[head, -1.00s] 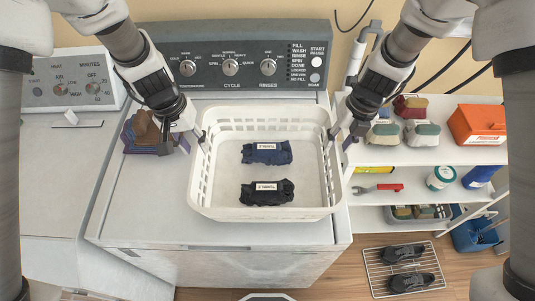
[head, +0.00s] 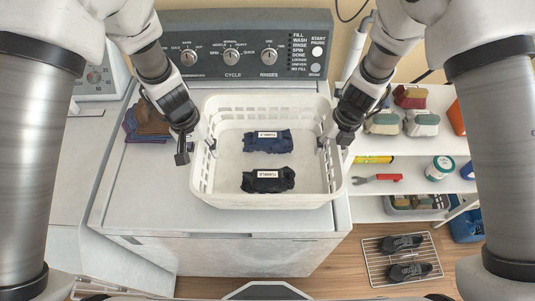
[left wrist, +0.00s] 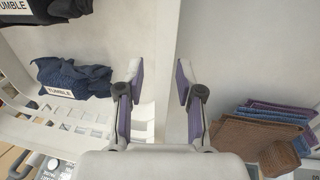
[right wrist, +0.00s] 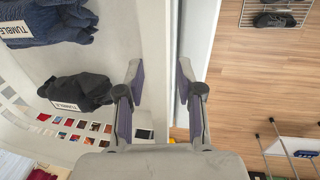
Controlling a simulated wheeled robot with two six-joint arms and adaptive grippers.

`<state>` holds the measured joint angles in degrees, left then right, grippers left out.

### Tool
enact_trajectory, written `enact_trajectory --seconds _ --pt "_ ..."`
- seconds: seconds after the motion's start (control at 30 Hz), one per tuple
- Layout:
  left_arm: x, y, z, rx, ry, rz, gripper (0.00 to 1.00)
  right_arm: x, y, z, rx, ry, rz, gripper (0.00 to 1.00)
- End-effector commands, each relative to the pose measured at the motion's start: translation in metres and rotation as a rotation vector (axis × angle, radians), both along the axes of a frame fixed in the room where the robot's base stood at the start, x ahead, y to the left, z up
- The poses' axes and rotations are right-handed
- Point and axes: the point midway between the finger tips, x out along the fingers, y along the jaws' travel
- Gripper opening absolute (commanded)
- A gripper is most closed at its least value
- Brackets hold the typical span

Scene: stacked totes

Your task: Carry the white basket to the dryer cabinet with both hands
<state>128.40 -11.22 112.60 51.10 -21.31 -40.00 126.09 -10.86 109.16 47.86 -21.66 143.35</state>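The white basket (head: 265,203) sits upright on the washer top and also shows in both wrist views. Inside it lie a dark blue bundle (head: 267,146) and a black bundle (head: 267,185), both with "TUMBLE" labels. My left gripper (head: 196,150) is open at the basket's left rim, one finger on each side of it. My right gripper (head: 333,147) is open at the right rim in the same way. The wrist views show the rim between spread fingers, with gaps left. The dryer cabinet (head: 90,78), seemingly the white machine at left, is partly hidden by my left arm.
The washer (head: 125,200) has a control panel behind the basket. Folded brown and purple cloths (head: 150,125) lie left of the basket. Black shoes (head: 403,256) sit on a floor rack.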

Motion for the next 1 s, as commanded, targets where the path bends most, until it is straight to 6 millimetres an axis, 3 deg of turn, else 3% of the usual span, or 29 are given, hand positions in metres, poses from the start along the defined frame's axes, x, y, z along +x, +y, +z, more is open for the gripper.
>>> enact_trajectory --seconds 0.23,0.27,0.3,0.37,0.77,1.0 --pt "0.000 0.000 -0.001 0.000 -0.001 0.001 0.36 0.000 0.000 -0.001 0.000 0.000 0.000 0.36" --pt "0.000 0.000 -0.001 0.000 -0.001 0.001 0.33 0.000 0.000 -0.001 0.000 0.000 0.000 0.33" --pt "0.000 0.000 -0.001 0.000 -0.001 0.001 0.19 0.000 0.000 -0.001 0.000 0.000 0.000 0.19" --pt "0.000 0.000 -0.001 0.000 -0.001 0.001 0.00 0.000 0.000 -0.001 0.000 0.000 0.000 0.00" --pt "0.000 0.000 0.000 0.000 -0.001 0.001 0.00 0.000 0.000 0.000 0.000 -0.001 0.000 0.00" --pt "0.000 0.000 0.024 0.000 -0.001 0.001 0.00 0.001 0.000 0.023 0.000 -0.002 0.000 0.00"
